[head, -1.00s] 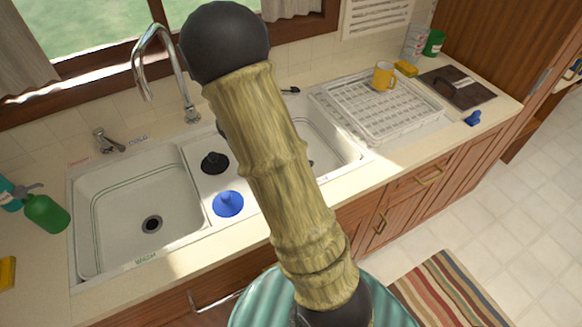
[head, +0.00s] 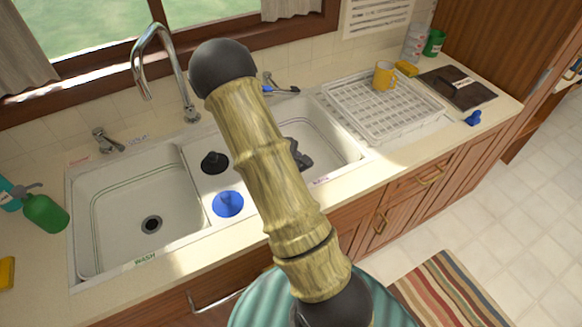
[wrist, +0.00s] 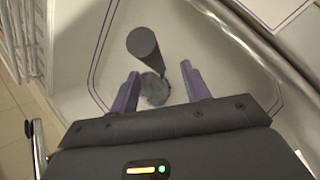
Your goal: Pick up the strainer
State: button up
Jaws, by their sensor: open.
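In the wrist view a dark, post-like piece (wrist: 143,43) rises from a grey round piece (wrist: 155,90) on the basin floor. This looks like the strainer, though I cannot tell for sure. My gripper (wrist: 160,70) is open above the basin, with one purple finger on each side of the round piece. I see no contact. In the head view my arm crosses the sink, and my dark gripper (head: 299,154) shows partly behind it over the right basin. The arm hides the strainer there.
The left basin (head: 105,215) is empty. A black stopper-like piece (head: 214,162) and a blue one (head: 228,204) sit on the divider. A white dish rack (head: 400,118) with a yellow mug (head: 384,76) stands right of the sink. The tall faucet (head: 165,55) is behind.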

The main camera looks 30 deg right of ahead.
jog(key=shift+w+x, duration=0.2)
jog(key=shift+x, duration=2.4)
jog(key=shift+r, duration=0.1)
grip_shut()
notch_tip(320, 180, up, 10)
jog(key=shift+p, duration=0.95)
